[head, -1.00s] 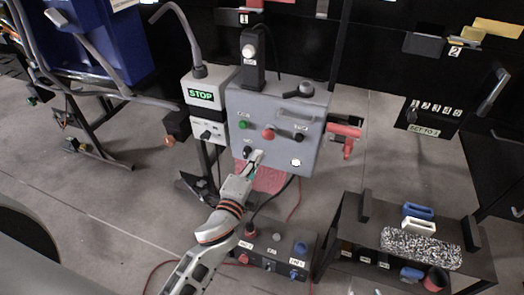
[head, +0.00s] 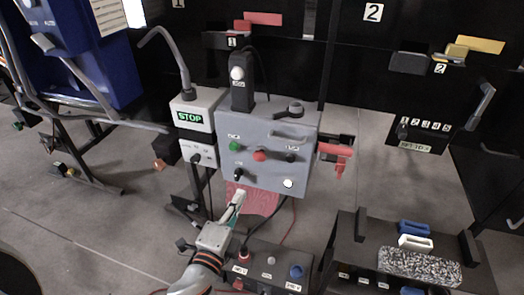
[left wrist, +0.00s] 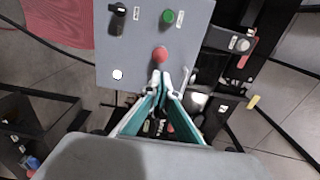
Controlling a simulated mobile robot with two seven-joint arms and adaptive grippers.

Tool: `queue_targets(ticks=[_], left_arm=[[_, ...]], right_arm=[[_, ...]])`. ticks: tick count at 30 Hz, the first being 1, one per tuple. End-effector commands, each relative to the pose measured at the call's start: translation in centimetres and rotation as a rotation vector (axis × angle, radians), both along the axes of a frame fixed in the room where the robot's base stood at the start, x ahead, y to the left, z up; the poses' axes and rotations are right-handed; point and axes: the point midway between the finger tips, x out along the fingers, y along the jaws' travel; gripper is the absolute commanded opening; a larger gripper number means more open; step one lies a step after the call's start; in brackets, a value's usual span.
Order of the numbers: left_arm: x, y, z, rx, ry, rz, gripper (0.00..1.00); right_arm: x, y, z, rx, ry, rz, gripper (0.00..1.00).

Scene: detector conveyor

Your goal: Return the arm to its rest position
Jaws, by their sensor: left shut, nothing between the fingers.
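My left gripper (head: 238,200) is shut and empty. In the head view it is below the grey control panel (head: 265,178), in front of a red mesh sheet (head: 262,201). My left arm reaches up to it from the bottom of the picture. In the left wrist view the closed fingertips (left wrist: 161,80) overlap the panel's lower part, near its red button (left wrist: 160,56). The panel also carries a green button (head: 234,146), a black knob (head: 238,172) and a white button (head: 288,183). I cannot tell any contact with the panel. My right gripper is not in view.
A STOP box (head: 192,116) stands left of the panel. A red clamp-like part (head: 335,151) sticks out on its right. A low box with buttons (head: 270,262) is near my arm. A dark bench with a speckled block (head: 420,266) stands at lower right.

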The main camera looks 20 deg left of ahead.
Motion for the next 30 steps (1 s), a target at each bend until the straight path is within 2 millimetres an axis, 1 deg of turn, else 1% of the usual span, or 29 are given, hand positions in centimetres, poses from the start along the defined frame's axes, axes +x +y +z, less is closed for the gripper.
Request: queue_targets(ticks=[3, 5, 8, 11, 12, 14, 15, 18, 21, 25, 30], left_arm=[[-0.1, 0.0, -0.2, -0.009, 0.004, 0.000, 0.00], [-0.3, 0.1, -0.9, -0.040, 0.023, -0.002, 0.00], [-1.4, 0.3, -3.6, -0.172, 0.090, -0.005, 0.00], [-3.4, 0.7, -7.9, -0.396, 0.207, 0.007, 0.00], [-4.4, 0.9, -9.9, -0.499, 0.262, 0.020, 0.00], [-6.1, 1.1, -12.7, -0.652, 0.344, 0.047, 0.00], [-7.3, 1.2, -14.5, -0.750, 0.397, 0.069, 0.00], [-10.3, 1.4, -18.3, -0.970, 0.518, 0.135, 0.00], [-12.7, 1.5, -21.0, -1.137, 0.608, 0.200, 0.00], [-14.7, 1.5, -22.8, -1.262, 0.672, 0.257, 0.00], [-15.2, 1.4, -23.3, -1.300, 0.690, 0.276, 0.00]], right_arm=[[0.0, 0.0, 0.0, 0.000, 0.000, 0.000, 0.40], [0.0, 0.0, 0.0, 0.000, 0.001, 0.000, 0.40], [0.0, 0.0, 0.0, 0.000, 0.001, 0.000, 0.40], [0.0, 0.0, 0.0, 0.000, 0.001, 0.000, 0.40], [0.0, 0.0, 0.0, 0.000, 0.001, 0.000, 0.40], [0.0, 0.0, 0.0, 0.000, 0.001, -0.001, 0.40], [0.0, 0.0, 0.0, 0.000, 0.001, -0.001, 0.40], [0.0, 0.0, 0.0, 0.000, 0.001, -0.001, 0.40], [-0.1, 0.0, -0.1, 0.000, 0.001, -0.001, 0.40], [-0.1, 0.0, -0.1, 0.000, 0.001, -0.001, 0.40], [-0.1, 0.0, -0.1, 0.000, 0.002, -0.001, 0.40]])
